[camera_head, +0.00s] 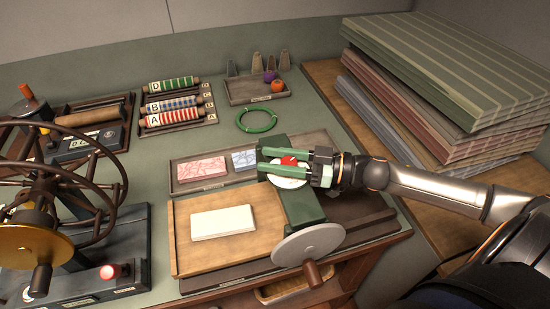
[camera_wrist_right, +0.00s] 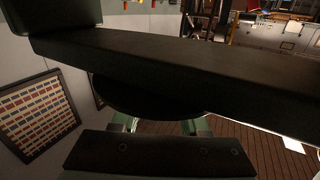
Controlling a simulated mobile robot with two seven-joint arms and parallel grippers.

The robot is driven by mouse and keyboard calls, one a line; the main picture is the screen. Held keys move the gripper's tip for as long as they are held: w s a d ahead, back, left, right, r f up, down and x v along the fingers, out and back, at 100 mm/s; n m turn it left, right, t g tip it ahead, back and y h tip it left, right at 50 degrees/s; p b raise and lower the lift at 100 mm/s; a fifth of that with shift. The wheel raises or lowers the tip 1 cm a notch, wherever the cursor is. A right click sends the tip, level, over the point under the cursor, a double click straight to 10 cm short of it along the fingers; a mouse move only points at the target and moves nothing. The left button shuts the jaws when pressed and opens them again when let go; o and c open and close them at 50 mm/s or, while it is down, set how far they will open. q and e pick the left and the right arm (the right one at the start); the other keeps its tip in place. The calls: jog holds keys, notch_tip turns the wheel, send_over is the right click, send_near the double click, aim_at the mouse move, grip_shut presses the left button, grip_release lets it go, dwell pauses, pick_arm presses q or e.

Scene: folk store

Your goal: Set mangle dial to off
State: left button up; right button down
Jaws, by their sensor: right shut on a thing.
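The mangle (camera_head: 304,208) is a green upright body with a grey handwheel (camera_head: 308,245) at its front. On its top is a white round dial (camera_head: 288,183) with a red knob (camera_head: 289,160). My right gripper (camera_head: 264,162) comes in from the right with its two green fingers around the red knob, shut on it. The fingers cover much of the dial, so its markings and setting cannot be read. In the right wrist view, dark gripper parts fill the middle and hide the dial. My left gripper is not in view.
A wooden board with a white slab (camera_head: 223,222) lies left of the mangle. Patterned blocks (camera_head: 202,168), a green ring (camera_head: 257,120) and a tray of striped rollers (camera_head: 175,108) lie beyond. A wheel machine (camera_head: 62,200) stands left. Stacked boards (camera_head: 450,80) stand at the right.

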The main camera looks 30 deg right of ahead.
aim_at(279, 180)
jog(key=n+g+y+b, duration=0.1)
jog(key=n+g, duration=0.1)
jog(key=n+g+y+b, duration=0.1)
jog(key=g, duration=0.2)
jog(key=s+n+g+y+b, duration=0.1)
jog(key=n+g, duration=0.1)
jog(key=shift+a+f+n+g+y+b, duration=0.1)
jog(key=shift+a+n+g+y+b, duration=0.2)
jog(key=shift+a+y+b, duration=0.1)
jog(key=n+g+b, duration=0.1)
jog(key=n+g, duration=0.1)
jog(key=g, duration=0.1)
jog(key=s+n+g+b, duration=0.1)
jog(key=n+g, duration=0.1)
jog(key=g, duration=0.1)
jog(key=shift+s+g, duration=0.15)
jog(key=shift+g, duration=0.15)
jog(key=shift+s+d+n+g+h+b, duration=0.1)
jog(key=shift+s+n+g+h+b, duration=0.15)
jog(key=shift+n+g, duration=0.55)
jog(key=shift+s+n+g+h+b, duration=0.15)
jog(key=shift+n+g+b, duration=0.25)
jog(key=shift+g, duration=0.6)
jog(key=shift+c, duration=2.1)
grip_release()
